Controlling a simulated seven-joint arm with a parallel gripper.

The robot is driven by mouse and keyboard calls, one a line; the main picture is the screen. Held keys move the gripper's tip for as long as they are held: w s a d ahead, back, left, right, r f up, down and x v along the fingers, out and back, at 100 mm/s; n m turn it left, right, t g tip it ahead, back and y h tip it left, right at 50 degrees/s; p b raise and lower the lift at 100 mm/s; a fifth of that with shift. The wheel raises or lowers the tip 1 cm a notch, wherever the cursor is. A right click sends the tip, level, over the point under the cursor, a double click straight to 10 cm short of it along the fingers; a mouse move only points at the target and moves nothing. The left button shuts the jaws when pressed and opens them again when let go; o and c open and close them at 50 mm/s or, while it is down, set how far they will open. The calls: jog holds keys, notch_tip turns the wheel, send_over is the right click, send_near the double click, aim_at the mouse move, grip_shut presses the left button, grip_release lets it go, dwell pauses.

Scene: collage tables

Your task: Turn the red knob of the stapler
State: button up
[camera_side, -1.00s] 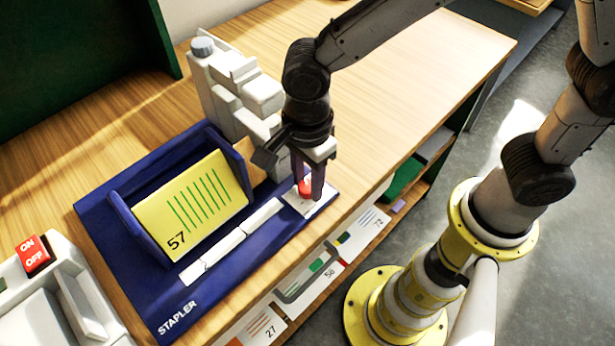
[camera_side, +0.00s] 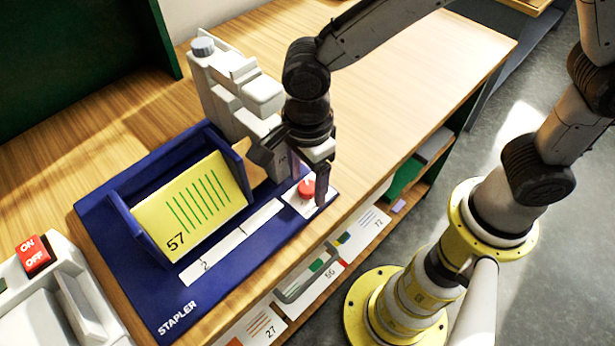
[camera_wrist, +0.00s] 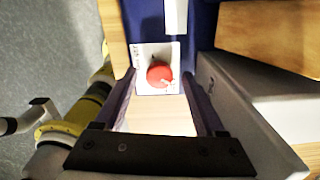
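The stapler is a grey-white machine (camera_side: 225,95) on a blue base (camera_side: 160,295) labelled STAPLER. Its round red knob (camera_side: 307,188) sits on a small white plate (camera_side: 295,206) at the base's right corner. The knob also shows in the wrist view (camera_wrist: 160,74), with small dark marks on the plate around it. My gripper (camera_side: 308,190) points down at the knob, its fingers apart. In the wrist view my gripper (camera_wrist: 162,78) has one finger on each side of the knob, with gaps visible. I cannot tell the exact fingertip height.
A yellow booklet marked 57 (camera_side: 190,205) stands in the blue holder. A white strip (camera_side: 232,240) lies in front of it. A machine with a red ON/OFF switch (camera_side: 33,254) is at the left. The wooden table (camera_side: 400,75) is clear behind my arm.

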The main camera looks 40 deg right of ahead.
aim_at(308, 186)
notch_tip(308, 186, up, 14)
dwell(0.7)
jog(key=shift+f, duration=0.1)
jog(key=s+d+n+t, duration=0.2)
jog(key=s+d+n, duration=0.3)
jog(key=d+n, duration=0.4)
jog(key=s+d+n+t, duration=0.3)
jog(key=s+d+n, duration=0.2)
jog(key=d+n, duration=0.5)
jog(key=d, duration=0.3)
jog(key=shift+s+d+n+t, duration=0.3)
jog(key=shift+s+d, duration=0.05)
jog(key=shift+d, duration=0.05)
